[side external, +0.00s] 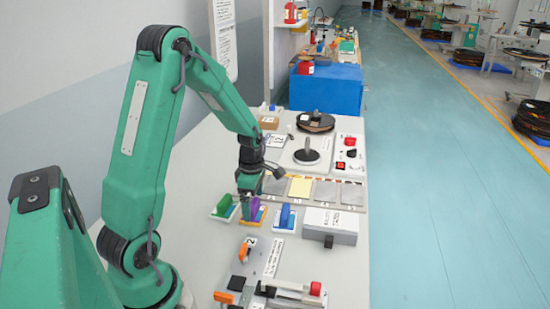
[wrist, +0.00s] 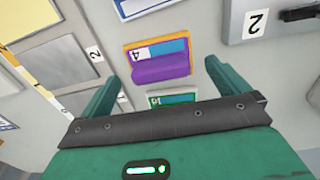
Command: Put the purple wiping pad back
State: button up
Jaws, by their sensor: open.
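The purple wiping pad (wrist: 162,72) sits on an orange-edged holder (wrist: 128,54) with a blue face and a label reading 4. In the side view, the purple pad (side external: 255,208) stands on this holder between a green pad (side external: 224,204) and a blue pad (side external: 285,215). My gripper (wrist: 160,72) is open, with one finger at each side of the purple pad in the wrist view. In the side view my gripper (side external: 250,205) is low at the pad and partly hides it. I cannot tell whether the fingers touch it.
A row of grey plates with one yellow plate (side external: 300,187) lies behind the pads. A grey box (side external: 330,226) stands to the right. A fixture with an orange handle (side external: 246,250) and a red-tipped clamp (side external: 315,288) are in front. A spindle plate (side external: 307,155) stands farther back.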

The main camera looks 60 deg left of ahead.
aim_at(254, 205)
notch_tip(254, 205, up, 10)
jog(key=shift+r, duration=0.2)
dwell(0.3)
dwell(0.4)
jog(key=s+d+r+m+t, duration=0.2)
jog(key=s+d+r+m, duration=0.3)
jog(key=d+m, duration=0.4)
jog(key=s+d+r+m+t, duration=0.3)
jog(key=s+d+r+m, duration=0.3)
jog(key=m, duration=1.2)
jog(key=d, duration=0.2)
jog(key=shift+s+d+t, duration=0.15)
jog(key=shift+d+t, duration=0.15)
jog(key=shift+d, duration=0.1)
